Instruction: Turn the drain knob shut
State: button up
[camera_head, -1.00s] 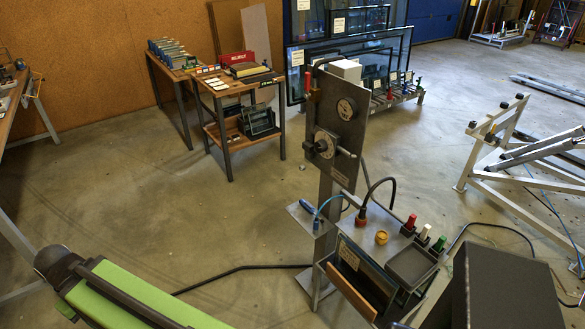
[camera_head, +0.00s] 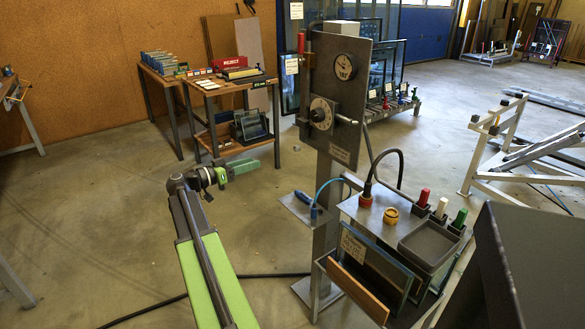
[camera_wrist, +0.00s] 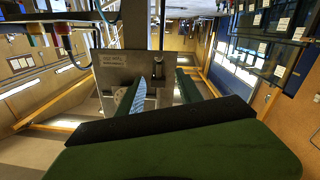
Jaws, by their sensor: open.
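A grey upright panel (camera_head: 338,95) on a post carries a pale round dial with a dark centre knob (camera_head: 320,113) and a round gauge (camera_head: 344,67) above it. I cannot read which fitting is the drain knob; the dial's knob is the likeliest. My gripper (camera_head: 268,157), with green fingers, is left of the panel and a little lower, apart from it and empty. In the wrist view, the panel (camera_wrist: 128,67) appears upside down beyond my open fingers (camera_wrist: 163,86). A finger partly hides the dial there.
A red-handled lever (camera_head: 301,43) is at the panel's upper left. A dark box (camera_head: 535,265) fills the lower right. The floor (camera_head: 100,215) at left is clear.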

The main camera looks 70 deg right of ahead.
aim_at(297, 148)
jog(key=x, duration=1.7)
jog(key=shift+s+d+r, duration=0.2)
jog(key=shift+s+r, duration=0.1)
jog(key=shift+r, duration=0.05)
